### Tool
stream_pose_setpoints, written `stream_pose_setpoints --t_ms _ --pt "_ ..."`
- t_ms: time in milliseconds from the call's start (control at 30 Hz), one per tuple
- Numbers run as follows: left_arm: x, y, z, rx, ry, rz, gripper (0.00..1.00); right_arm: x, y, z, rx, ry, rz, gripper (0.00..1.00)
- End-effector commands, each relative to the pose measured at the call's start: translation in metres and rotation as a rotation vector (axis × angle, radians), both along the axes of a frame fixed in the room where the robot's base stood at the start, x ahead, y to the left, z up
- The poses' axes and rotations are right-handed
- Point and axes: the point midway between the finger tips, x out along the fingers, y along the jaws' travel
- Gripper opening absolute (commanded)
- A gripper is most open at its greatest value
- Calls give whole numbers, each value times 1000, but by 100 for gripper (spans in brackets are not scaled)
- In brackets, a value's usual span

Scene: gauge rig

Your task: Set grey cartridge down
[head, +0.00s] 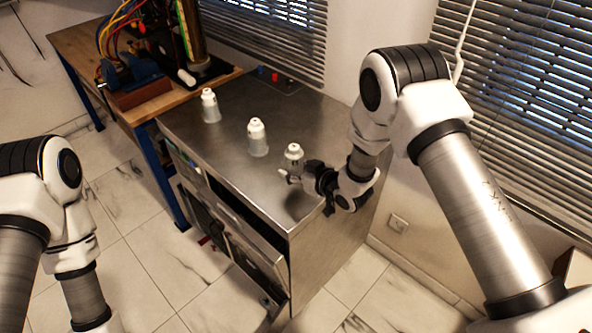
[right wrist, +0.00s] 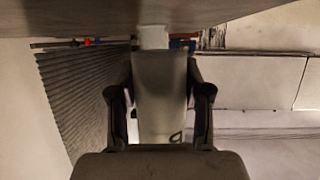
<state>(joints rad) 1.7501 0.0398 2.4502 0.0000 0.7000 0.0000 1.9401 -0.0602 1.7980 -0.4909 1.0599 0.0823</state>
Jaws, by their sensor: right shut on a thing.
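A grey, cloudy cartridge (right wrist: 160,95) with a white neck stands between the two fingers of my right gripper (right wrist: 160,105) in the right wrist view. In the head view my right gripper (head: 302,178) is over the right part of the metal cabinet top (head: 240,180), shut on this cartridge (head: 293,154). My left gripper is out of the picture.
A wooden bench (head: 85,50) with a blue vise (head: 130,75) and coloured cables adjoins the cabinet at the back left. A cabinet drawer (head: 255,245) hangs partly open at the front. The cabinet top's front left is bare. Window blinds (head: 270,40) hang behind.

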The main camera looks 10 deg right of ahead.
Motion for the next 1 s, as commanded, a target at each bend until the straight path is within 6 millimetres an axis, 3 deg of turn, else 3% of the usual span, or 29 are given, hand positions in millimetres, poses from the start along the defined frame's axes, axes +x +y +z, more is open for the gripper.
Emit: stream_pose_setpoints --t_ms 200,400,700,733,800,1000 --pt "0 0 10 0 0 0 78 19 -11 -6 0 2 1 5" --pt "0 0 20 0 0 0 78 18 -10 -36 0 0 1 5" --pt "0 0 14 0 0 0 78 18 -10 -42 1 -1 1 5" --pt "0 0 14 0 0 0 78 18 -10 -42 0 0 1 52" --pt "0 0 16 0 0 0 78 18 -10 -41 1 0 2 74" --pt "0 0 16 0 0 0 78 18 -10 -40 1 0 2 74"
